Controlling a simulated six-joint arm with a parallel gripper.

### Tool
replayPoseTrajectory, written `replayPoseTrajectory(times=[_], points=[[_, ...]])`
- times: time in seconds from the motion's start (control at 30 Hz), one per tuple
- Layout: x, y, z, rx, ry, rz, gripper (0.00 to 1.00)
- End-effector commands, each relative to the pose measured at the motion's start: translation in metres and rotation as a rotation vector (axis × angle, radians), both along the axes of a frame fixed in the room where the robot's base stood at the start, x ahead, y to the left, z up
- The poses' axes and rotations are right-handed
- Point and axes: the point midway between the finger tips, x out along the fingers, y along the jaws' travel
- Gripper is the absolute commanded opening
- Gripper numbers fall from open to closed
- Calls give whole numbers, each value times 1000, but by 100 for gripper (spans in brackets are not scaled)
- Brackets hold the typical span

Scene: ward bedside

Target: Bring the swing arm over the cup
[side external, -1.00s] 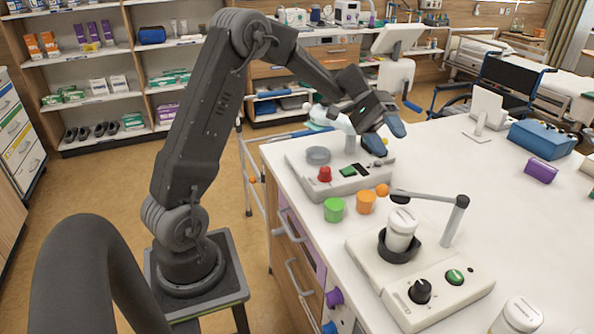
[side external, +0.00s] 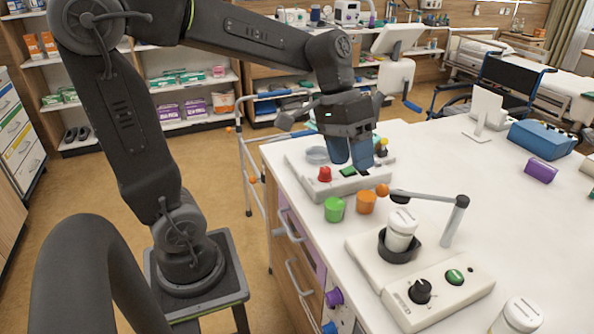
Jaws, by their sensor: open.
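The swing arm (side external: 428,196) is a grey bar on an upright post at the right back of the near white device. Its free end points left, with an orange ball (side external: 382,190) at or near its tip. A black cup (side external: 400,256) on that device holds a white capped bottle (side external: 401,231). The bar passes close to the bottle's top; I cannot tell whether it is above or behind it. My gripper (side external: 349,160) is open, blue fingertips pointing down, over the farther device and behind the orange ball, apart from the swing arm. No object shows between its fingers.
The farther device (side external: 350,186) has a red knob (side external: 324,174). The near device has a black dial (side external: 420,291) and green button (side external: 454,277). Clear white tabletop lies right of the post.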

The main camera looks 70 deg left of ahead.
Motion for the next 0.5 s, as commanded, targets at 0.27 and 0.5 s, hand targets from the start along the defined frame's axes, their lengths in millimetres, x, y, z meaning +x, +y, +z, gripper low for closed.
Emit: replayPoseTrajectory(times=[0.27, 0.5], points=[[-40, -6, 0, 160, -124, -18, 57], [-69, -5, -4, 281, -246, -33, 57]])
